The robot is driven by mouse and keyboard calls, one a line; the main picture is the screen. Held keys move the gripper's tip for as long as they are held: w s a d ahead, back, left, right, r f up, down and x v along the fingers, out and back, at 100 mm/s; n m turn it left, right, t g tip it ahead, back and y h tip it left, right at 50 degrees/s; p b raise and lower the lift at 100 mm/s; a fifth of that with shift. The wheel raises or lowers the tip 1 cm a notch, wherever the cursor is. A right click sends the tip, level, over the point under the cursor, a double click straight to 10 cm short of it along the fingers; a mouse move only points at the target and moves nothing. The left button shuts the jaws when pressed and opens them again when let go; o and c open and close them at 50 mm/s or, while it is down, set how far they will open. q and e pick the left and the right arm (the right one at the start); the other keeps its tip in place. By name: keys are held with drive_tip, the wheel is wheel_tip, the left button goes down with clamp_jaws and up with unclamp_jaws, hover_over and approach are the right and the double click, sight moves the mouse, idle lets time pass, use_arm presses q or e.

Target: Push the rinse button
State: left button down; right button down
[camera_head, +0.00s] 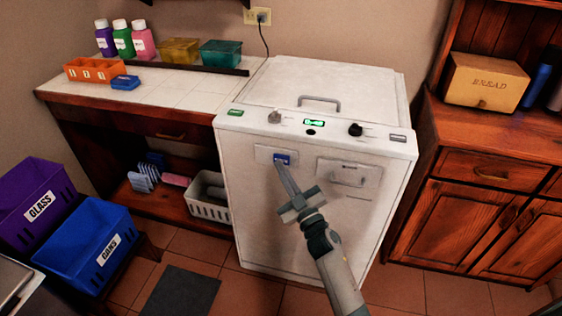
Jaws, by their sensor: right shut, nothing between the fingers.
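A white top-loading washing machine (235,180) stands in the middle of the camera_head view. A blue button (283,159) sits in a pale plate on its upper front; I cannot read its label. My right gripper (279,166) is shut and empty, and its fingertips point up at the blue button, at or just below it. I cannot tell whether they touch. The top panel carries a green button (236,112), a light knob (274,116), a lit green display (314,122), a black knob (355,129) and a grey button (398,138). My left gripper is out of view.
A handled front panel (348,173) is right of the blue button. A tiled counter (180,84) with bottles and boxes is at left, above a white basket (208,211). Purple (40,205) and blue (88,240) bins stand lower left. A wooden cabinet (470,210) is at right.

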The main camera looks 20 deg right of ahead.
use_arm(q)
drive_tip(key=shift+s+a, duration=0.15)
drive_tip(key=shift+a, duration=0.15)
use_arm(e)
drive_tip(key=shift+s, duration=0.1)
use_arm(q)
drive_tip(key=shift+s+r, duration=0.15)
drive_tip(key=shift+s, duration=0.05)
use_arm(e)
drive_tip(key=shift+s+a, duration=0.25)
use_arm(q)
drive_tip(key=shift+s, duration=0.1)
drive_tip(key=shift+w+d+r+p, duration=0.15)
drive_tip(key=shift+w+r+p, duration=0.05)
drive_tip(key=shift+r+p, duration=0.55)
use_arm(e)
drive_tip(key=s+a, duration=0.3)
drive_tip(key=s, duration=0.2)
drive_tip(key=shift+a, duration=0.2)
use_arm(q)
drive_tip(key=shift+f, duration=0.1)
use_arm(e)
drive_tip(key=shift+f, duration=0.1)
idle(1.5)
